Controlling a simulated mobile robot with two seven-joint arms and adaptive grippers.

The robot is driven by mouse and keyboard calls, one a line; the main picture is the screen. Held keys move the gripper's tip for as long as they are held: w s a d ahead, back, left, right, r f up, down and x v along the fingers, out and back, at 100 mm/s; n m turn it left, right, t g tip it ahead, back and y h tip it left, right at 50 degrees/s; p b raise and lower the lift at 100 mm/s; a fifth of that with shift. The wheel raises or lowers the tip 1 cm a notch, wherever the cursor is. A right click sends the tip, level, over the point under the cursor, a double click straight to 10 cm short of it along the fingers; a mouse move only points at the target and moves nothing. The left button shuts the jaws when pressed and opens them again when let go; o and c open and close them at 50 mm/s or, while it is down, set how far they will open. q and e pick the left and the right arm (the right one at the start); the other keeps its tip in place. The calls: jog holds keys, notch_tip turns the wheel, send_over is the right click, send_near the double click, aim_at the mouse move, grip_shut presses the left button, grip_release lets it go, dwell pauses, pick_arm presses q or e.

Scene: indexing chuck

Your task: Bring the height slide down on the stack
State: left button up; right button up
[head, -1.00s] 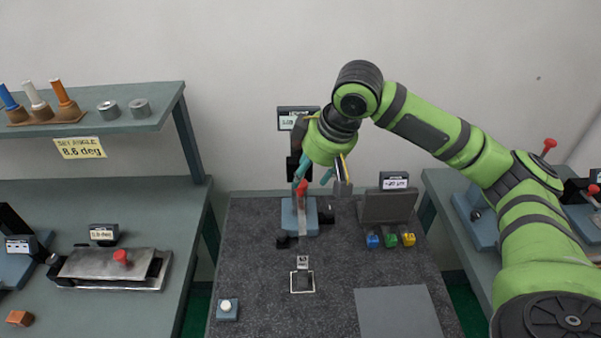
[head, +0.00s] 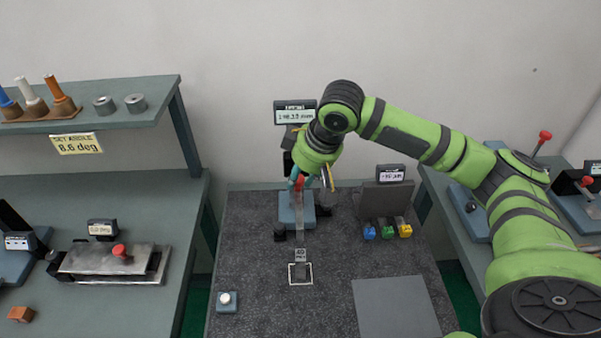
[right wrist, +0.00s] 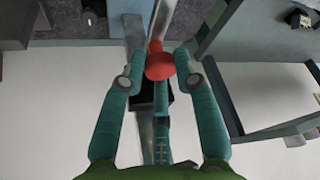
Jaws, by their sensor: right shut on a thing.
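The height slide's red knob (head: 300,182) is on the upright height gauge, whose blue-grey base (head: 286,210) stands at the back of the dark bench. My right gripper (head: 306,181) is shut on this knob. In the right wrist view its teal fingers (right wrist: 160,75) are on either side of the red knob (right wrist: 160,64). A pale bar (head: 299,232) runs from the gauge towards the front. My left gripper is not in view.
The gauge's display (head: 295,113) is behind my right arm. A grey plate stand with blue, green and yellow blocks (head: 387,231) is to the right. A white button (head: 225,298) and a flat grey pad (head: 396,307) lie in front. The left bench holds a clamped plate (head: 110,260).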

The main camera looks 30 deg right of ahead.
aim_at(300, 194)
notch_tip(300, 194, down, 6)
jog(key=shift+r, duration=0.1)
jog(key=o, duration=0.8)
jog(key=shift+o, duration=0.2)
jog(key=shift+w, duration=0.1)
jog(key=v, duration=1.2)
jog(key=shift+d, duration=0.1)
